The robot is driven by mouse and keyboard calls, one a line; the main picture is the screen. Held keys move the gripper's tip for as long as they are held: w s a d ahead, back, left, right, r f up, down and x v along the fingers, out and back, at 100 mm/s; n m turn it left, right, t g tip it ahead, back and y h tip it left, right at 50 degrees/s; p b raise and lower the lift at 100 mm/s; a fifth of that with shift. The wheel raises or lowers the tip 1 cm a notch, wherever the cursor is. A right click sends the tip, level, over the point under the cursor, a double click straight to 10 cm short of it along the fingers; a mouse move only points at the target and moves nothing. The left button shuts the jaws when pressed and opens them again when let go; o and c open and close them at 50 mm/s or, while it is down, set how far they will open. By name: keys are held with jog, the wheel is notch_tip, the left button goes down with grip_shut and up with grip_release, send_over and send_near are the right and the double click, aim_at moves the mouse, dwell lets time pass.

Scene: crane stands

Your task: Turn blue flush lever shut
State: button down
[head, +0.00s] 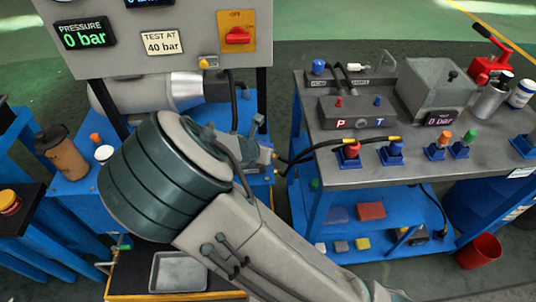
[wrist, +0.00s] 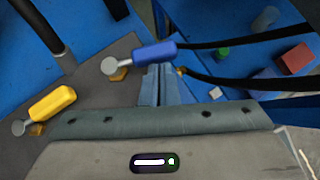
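The blue flush lever (wrist: 154,55) shows in the wrist view, above and slightly left of centre. Its blue handle lies nearly level, with a round grey pivot at its left end. My gripper (wrist: 160,68) points at it from below in the picture. Its two fingers are side by side with no clear gap, and nothing shows between them. The tips are close to the handle's lower edge; I cannot tell whether they touch. A yellow lever (wrist: 52,103) lies tilted to the lower left.
Black hoses (wrist: 235,85) run right of the blue lever. In the head view, a bench (head: 340,185) with hose fittings and a grey box stands at right. A panel (head: 140,40) with gauges stands behind my arm. A metal tray (head: 178,272) sits low in front.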

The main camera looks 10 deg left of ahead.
jog(key=shift+w+d+b, duration=0.55)
jog(key=shift+w+d, duration=0.1)
jog(key=shift+w, duration=0.2)
jog(key=shift+w+r, duration=0.1)
jog(key=shift+s+d+b, duration=0.15)
jog(key=shift+s+b, duration=0.2)
jog(key=shift+b, duration=0.05)
jog(key=s, duration=0.1)
jog(key=b, duration=0.1)
jog(key=s, duration=0.1)
jog(key=shift+s+d+f+b, duration=0.2)
jog(key=shift+s+f+b, duration=0.05)
jog(key=shift+s+b, duration=0.1)
jog(key=s+d+r+p, duration=0.1)
jog(key=s+r+p, duration=0.1)
jog(key=s+r, duration=0.5)
jog(key=shift+s+d+r, duration=0.25)
jog(key=shift+d, duration=0.05)
jog(key=shift+d, duration=0.1)
